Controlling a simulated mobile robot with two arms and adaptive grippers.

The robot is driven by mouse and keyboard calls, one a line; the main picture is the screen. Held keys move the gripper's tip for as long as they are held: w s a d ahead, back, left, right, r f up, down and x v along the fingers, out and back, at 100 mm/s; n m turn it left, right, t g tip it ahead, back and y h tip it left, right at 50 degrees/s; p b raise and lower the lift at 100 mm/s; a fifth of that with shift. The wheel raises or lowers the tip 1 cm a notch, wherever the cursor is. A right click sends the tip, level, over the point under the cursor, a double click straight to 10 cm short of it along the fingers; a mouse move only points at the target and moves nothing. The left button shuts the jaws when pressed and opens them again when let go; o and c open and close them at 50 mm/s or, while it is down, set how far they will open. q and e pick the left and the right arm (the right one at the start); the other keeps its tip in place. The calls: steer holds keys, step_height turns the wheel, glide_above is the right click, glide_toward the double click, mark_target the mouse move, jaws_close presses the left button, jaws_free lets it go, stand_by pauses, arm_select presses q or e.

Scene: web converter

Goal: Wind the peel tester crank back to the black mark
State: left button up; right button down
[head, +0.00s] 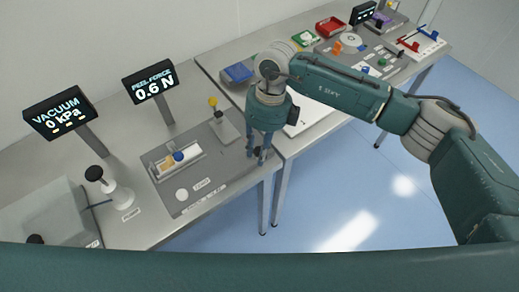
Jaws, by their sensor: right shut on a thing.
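The peel tester is a grey base plate (233,172) on the left bench, with a pale track (187,151) carrying a small orange block and a blue piece (178,156). A round white disc (181,194) and small labels lie on its front part. My right gripper (258,155) points down at the plate's right edge. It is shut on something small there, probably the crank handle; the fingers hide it. I cannot make out the black mark. The peel force display (152,84) reads 0.6 N. My left gripper is not in view.
A yellow-topped post (213,104) on a grey block stands just left of my right gripper. A vacuum display (60,113) reads 0 kPa, with a black-knobbed white fixture (119,196) below it.

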steer(key=m+b, duration=0.1)
steer(key=a+m+b, duration=0.1)
steer(key=shift+s+f+m, duration=0.15)
steer(key=shift+s+m, duration=0.05)
steer(key=shift+m, duration=0.2)
steer(key=a+m+b, duration=0.1)
steer(key=m+b, duration=0.2)
steer(key=a+m+t+b, duration=0.1)
steer(key=m+b, duration=0.2)
steer(key=a+m+t+b, duration=0.1)
steer(key=m+b, duration=0.2)
steer(key=b, duration=0.1)
steer(key=shift+a+m, duration=0.3)
steer(key=shift+m, duration=0.1)
steer(key=shift+w+a+r+m+t+b, duration=0.2)
steer(key=shift+w+a+m+b, duration=0.1)
steer(key=shift+m+b, duration=0.6)
steer(key=shift+w+a+r+m+t+b, duration=0.1)
steer(key=shift+w+a+m+t+b, duration=0.15)
steer(key=shift+m+b, duration=0.65)
steer(key=c, duration=1.5)
jaws_free()
steer(key=shift+f, duration=0.1)
steer(key=r, duration=0.4)
steer(key=s+d+r, duration=0.1)
steer(key=r, duration=0.3)
steer(key=d+r, duration=0.1)
steer(key=r, duration=0.3)
steer(key=shift+s, duration=0.25)
